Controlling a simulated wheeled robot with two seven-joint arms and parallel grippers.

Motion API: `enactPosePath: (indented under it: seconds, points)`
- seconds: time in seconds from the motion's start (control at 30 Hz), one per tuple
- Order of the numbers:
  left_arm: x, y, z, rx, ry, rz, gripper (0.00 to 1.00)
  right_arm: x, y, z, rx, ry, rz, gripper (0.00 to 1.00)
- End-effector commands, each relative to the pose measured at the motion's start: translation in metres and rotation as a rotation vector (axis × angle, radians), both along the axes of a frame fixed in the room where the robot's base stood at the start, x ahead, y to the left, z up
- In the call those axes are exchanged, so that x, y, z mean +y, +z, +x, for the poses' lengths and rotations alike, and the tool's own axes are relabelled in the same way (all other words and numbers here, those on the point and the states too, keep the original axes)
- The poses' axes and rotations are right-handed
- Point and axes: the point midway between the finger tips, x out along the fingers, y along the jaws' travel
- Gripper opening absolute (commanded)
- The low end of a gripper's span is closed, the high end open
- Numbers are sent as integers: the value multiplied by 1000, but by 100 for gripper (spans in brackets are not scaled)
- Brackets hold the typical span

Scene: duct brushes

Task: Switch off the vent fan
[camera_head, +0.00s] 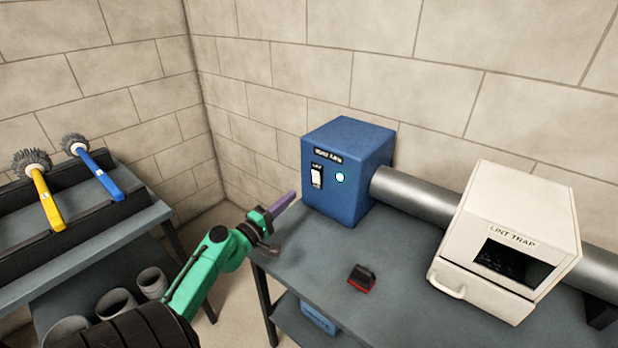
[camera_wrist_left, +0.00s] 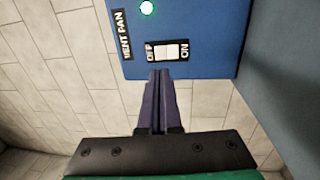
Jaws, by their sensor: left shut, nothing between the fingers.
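The vent fan is a blue box (camera_head: 349,172) on the grey table, with a "VENT FAN" label. Its white rocker switch (camera_head: 317,177) sits on the front face, and a lit green lamp (camera_head: 340,177) is beside it. In the left wrist view the switch (camera_wrist_left: 167,51) lies between the words OFF and ON, and the lamp (camera_wrist_left: 147,7) glows. My left gripper (camera_head: 292,194) is shut and empty, its purple fingers just left of the box. In the left wrist view the fingertips (camera_wrist_left: 160,73) point at the switch; contact cannot be told. My right gripper is not in view.
A grey duct (camera_head: 415,196) runs from the box to a white lint trap (camera_head: 513,240). A small black and red object (camera_head: 361,279) lies on the table (camera_head: 330,262). Two brushes, yellow (camera_head: 46,200) and blue (camera_head: 100,174), rest on a rack at the left.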

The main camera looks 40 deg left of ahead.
Motion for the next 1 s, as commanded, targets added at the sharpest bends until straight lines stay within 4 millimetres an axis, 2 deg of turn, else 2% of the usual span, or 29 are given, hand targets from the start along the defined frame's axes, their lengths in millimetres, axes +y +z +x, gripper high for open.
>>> enactPosePath:
  seconds: [0.03,0.2,0.4,0.53,0.83,0.93,1.0]
  points:
    - [1,6,12,-2,-1,3,0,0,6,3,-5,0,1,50]
    - [2,9,49,-1,0,2,0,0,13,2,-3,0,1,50]
    - [3,12,83,-1,2,1,0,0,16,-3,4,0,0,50]
    - [2,12,91,1,2,1,0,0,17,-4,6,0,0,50]
    - [2,11,92,1,1,1,0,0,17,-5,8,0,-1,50]
    - [2,16,93,14,1,2,0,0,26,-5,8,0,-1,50]
    - [2,21,96,38,0,1,0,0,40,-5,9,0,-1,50]
